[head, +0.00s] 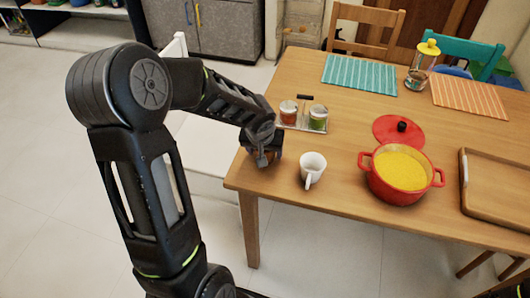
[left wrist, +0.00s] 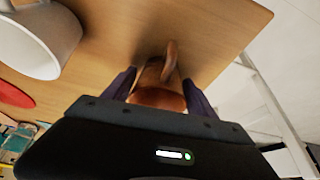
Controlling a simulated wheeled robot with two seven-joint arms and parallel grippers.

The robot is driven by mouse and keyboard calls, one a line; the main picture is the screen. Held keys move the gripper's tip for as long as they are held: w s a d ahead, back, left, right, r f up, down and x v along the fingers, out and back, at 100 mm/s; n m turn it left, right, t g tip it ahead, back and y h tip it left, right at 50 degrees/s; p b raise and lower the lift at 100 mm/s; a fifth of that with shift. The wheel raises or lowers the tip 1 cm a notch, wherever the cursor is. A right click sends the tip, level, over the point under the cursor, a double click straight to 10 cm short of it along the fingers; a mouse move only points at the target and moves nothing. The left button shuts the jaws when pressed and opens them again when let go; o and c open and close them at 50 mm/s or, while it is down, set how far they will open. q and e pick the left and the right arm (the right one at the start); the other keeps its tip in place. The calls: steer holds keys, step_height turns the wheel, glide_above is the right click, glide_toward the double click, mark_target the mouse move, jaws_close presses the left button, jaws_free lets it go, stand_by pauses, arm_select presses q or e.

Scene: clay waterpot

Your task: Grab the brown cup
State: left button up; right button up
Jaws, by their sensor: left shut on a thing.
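The brown cup (left wrist: 158,98) sits between the two fingers of my left gripper (left wrist: 160,87) in the left wrist view. Its handle points away from the gripper, toward the table's corner. The gripper's body hides part of the cup. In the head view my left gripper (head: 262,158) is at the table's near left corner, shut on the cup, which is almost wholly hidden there. I cannot tell whether the cup touches the table. My right gripper does not show.
A white mug (head: 312,167) stands just right of the gripper on the wooden table (head: 350,125). A tray with two jars (head: 318,117) lies behind. A red pot (head: 400,172), its lid (head: 385,129) and a wooden tray (head: 490,212) are farther right.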

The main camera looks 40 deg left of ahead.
arm_select(q)
step_height(320, 180, up, 10)
steer(key=shift+p, duration=0.5)
steer(key=shift+d, duration=0.1)
stand_by(0.6)
